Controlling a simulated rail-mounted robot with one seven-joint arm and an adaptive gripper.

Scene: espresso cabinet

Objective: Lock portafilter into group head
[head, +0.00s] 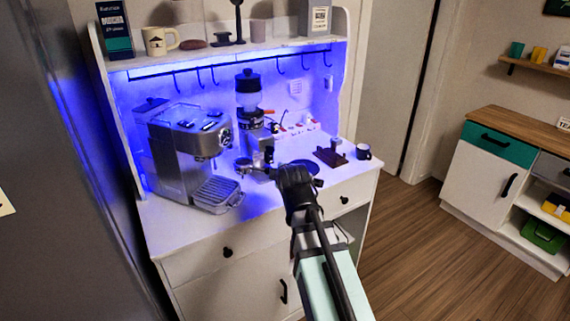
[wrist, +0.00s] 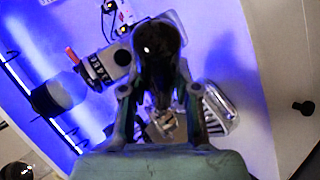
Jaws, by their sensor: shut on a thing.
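The silver espresso machine (head: 190,145) stands on the left of the white counter, with its drip tray (head: 217,194) in front. The portafilter (head: 243,164) shows as a small metal basket by the machine's front right, just above the drip tray level. My gripper (head: 290,175) is at the right of it, shut on the portafilter's dark handle. In the wrist view my gripper's fingers (wrist: 160,88) flank a glossy black shape, and metal parts show below it. The group head is hard to make out, and I cannot tell whether the portafilter touches it.
A coffee grinder (head: 250,115) stands right of the machine, close behind the portafilter. Hooks hang under the shelf (head: 225,57). The counter's front edge is clear.

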